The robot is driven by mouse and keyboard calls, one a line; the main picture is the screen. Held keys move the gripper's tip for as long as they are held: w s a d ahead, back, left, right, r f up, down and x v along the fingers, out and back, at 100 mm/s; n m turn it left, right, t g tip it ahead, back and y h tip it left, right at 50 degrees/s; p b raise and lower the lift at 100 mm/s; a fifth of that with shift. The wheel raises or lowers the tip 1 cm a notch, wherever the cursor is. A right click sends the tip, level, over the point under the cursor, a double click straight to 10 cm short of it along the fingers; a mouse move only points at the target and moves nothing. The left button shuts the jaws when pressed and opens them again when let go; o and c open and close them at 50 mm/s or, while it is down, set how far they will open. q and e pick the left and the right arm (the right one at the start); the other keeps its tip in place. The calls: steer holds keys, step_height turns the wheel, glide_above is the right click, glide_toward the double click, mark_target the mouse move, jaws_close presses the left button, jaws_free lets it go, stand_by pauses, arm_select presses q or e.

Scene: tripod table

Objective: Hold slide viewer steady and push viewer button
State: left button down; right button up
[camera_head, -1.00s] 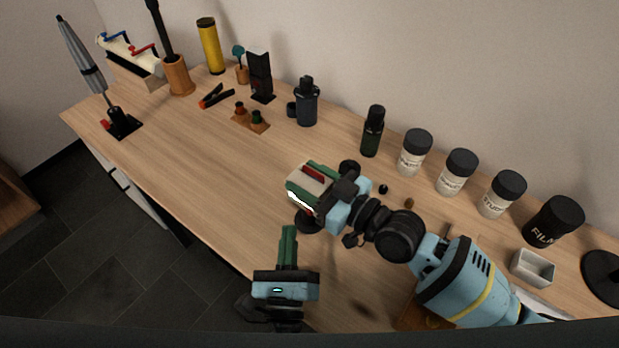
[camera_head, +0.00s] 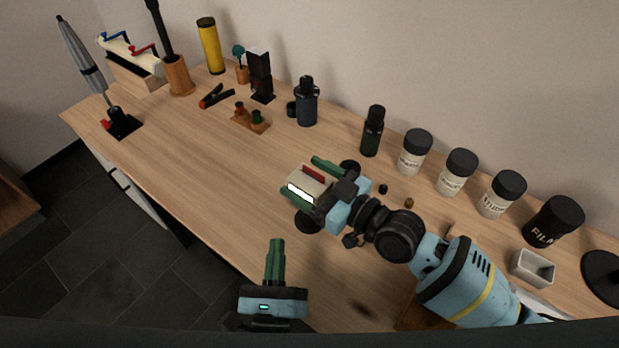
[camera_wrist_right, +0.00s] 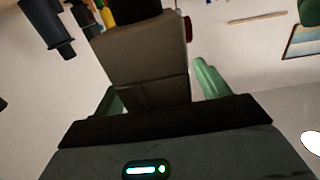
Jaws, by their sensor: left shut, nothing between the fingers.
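The slide viewer (camera_head: 308,178) is a beige box with a lit white screen and a red part on top. It is above a dark round base (camera_head: 307,222) near the table's front edge. My right gripper (camera_head: 310,180) is open, with one green finger on each side of the viewer. In the right wrist view the viewer (camera_wrist_right: 143,60) is between the fingers, with a gap beside the right finger; the red part (camera_wrist_right: 188,28) shows at its edge. My left gripper (camera_head: 275,243) is shut and empty, in front of the viewer and apart from it.
Several dark-lidded jars (camera_head: 456,172) and a green bottle (camera_head: 372,131) line the back right. A grey tray (camera_head: 532,268) sits at the right. A dark canister (camera_head: 307,103) and a small wooden holder (camera_head: 250,120) stand further left. The table's middle left is clear.

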steer(key=v, duration=1.2)
steer(key=shift+s, duration=0.1)
stand_by(0.4)
